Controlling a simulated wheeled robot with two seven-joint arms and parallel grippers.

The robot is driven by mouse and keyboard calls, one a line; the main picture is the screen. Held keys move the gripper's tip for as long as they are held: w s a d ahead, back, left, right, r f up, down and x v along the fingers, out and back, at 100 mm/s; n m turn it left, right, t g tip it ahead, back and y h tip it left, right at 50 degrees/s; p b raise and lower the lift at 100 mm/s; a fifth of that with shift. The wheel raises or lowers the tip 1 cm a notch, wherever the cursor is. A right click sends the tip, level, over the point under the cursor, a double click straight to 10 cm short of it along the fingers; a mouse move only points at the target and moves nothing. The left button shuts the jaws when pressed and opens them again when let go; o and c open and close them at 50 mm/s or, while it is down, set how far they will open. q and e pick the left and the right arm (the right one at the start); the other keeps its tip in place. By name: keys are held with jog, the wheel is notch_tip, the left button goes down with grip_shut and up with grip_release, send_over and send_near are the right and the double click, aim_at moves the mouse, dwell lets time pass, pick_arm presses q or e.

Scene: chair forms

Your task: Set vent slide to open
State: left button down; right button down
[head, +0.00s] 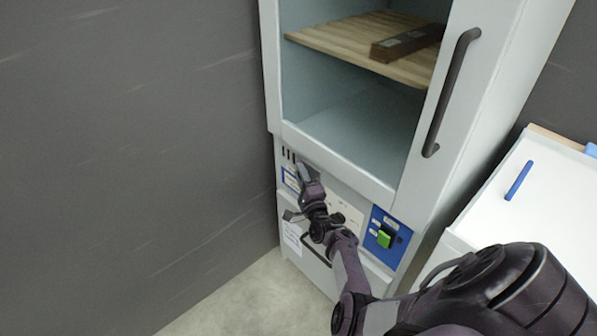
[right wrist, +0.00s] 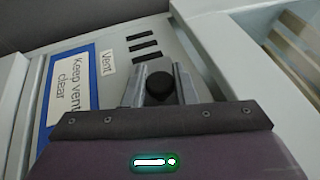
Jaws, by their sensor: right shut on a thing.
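The vent slide's round dark knob (right wrist: 158,88) shows in the right wrist view between the two grey fingers of my right gripper (right wrist: 158,78), which is shut on it. In the head view my right gripper (head: 306,174) is at the upper left of the cabinet's lower panel and hides the knob. Dark vent slots (right wrist: 144,47) lie just beyond the knob, beside a "Vent" label (right wrist: 108,63); they also show in the head view (head: 288,155). How far the slide covers them I cannot tell. My left gripper is not in view.
A blue-edged "Keep vent clear" sign (right wrist: 70,85) is beside the knob. The glazed cabinet holds a wooden shelf (head: 340,42) with a brown box (head: 405,43). A dark door handle (head: 450,92) and a green switch (head: 384,239) are to the right. A grey wall (head: 130,150) stands at left.

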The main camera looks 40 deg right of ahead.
jog(key=shift+s+f, duration=0.15)
jog(key=shift+f, duration=0.1)
jog(key=c, duration=1.5)
grip_release()
jog(key=shift+c, duration=0.2)
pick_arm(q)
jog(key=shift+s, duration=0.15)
pick_arm(e)
jog(key=o, duration=0.3)
jog(key=shift+s+r, duration=0.1)
jog(key=shift+r, duration=0.05)
jog(key=shift+o, duration=0.2)
jog(key=shift+s+a, duration=0.1)
jog(key=shift+s, duration=0.25)
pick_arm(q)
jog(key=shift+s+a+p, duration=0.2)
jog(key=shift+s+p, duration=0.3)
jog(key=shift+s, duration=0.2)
pick_arm(e)
jog(key=v, duration=0.7)
